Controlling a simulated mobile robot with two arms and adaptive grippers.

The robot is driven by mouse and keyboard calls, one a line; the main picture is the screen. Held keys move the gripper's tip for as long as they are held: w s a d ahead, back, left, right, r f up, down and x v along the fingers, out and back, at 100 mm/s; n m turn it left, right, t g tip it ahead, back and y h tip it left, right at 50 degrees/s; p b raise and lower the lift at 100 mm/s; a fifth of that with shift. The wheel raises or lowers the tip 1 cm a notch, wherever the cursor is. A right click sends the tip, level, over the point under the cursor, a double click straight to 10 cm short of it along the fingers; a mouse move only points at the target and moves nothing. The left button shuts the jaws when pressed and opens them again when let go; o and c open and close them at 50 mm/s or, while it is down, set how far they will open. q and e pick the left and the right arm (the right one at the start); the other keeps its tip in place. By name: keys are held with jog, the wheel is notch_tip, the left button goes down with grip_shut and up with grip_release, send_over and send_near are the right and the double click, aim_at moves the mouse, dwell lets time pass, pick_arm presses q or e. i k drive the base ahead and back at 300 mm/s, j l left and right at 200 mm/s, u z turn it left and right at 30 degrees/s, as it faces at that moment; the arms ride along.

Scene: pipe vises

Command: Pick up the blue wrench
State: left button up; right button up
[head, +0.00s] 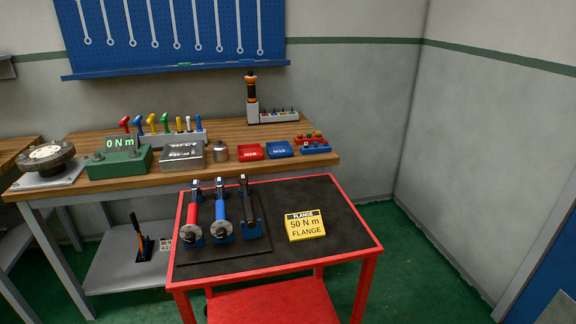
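The blue wrench (222,211) lies on the dark top of the red cart (300,250), in the middle of a row of three. Its blue handle points toward me and its metal head is at the far end. A red wrench (192,213) lies to its left and a black wrench (249,211) to its right. All three rest in small blue holders on a dark mat. Neither of my grippers is in view.
A yellow sign reading 50 N m FLANGE (306,226) sits on the cart, right of the wrenches. The wooden workbench (110,186) behind holds a green 0 N m meter (118,160), trays (250,151) and colourful-handled tools. The cart's right side is mostly clear.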

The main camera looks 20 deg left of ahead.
aim_at(221, 221)
jog(key=j+u, duration=0.15)
jog(key=u, duration=0.5)
jog(key=i+j+u, duration=0.3)
jog(key=j, duration=0.35)
jog(key=i+j+u, duration=0.3)
jog(key=j, duration=0.25)
jog(key=i+j+u, duration=0.3)
jog(key=i+j, duration=0.8)
jog(key=z, duration=2.3)
